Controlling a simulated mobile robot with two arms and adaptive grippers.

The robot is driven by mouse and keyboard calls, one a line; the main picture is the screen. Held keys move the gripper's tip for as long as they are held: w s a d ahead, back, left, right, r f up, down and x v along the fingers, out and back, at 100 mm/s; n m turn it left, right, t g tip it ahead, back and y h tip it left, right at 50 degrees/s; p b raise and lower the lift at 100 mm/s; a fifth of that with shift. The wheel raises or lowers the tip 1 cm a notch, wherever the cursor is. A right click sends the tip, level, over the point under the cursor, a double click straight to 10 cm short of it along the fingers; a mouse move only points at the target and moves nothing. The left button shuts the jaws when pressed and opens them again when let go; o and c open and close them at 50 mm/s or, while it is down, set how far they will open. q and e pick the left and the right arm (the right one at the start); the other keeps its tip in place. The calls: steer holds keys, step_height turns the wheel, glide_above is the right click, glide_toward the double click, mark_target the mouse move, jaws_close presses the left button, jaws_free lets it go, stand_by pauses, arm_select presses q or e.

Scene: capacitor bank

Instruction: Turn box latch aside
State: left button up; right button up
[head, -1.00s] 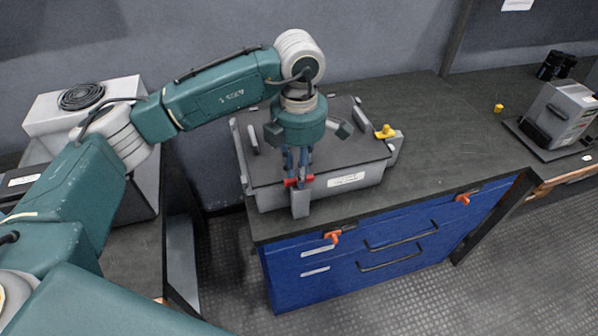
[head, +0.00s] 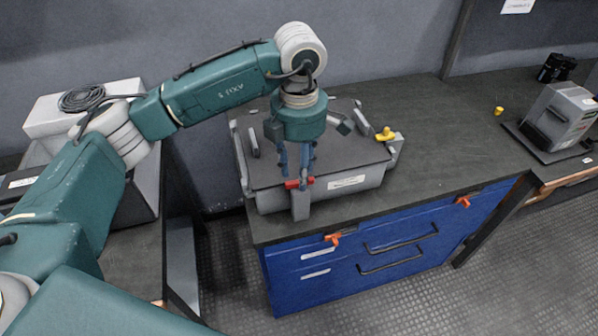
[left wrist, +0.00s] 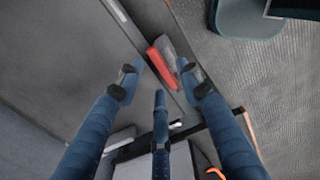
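The grey box (head: 270,200) with a dark lid sits on the bench. A red latch (head: 299,184) is at its front edge above a grey tab (head: 300,205). In the left wrist view the red latch (left wrist: 158,60) lies between my finger tips. My left gripper (head: 296,172) points down over the front edge of the box, fingers spread on either side of the latch. In the left wrist view the gripper (left wrist: 159,68) shows gaps between its fingers and the latch; contact cannot be told. My right gripper is not in view.
A yellow latch (head: 386,134) is at the box's right side. Blue drawers (head: 340,275) with orange latches are below the bench top. A grey device (head: 562,115) and a small yellow piece (head: 499,111) stand at the right. The bench right of the box is clear.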

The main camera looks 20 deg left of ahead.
arm_select(q)
step_height(320, 180, up, 11)
steer(key=shift+f, duration=0.2)
stand_by(0.5)
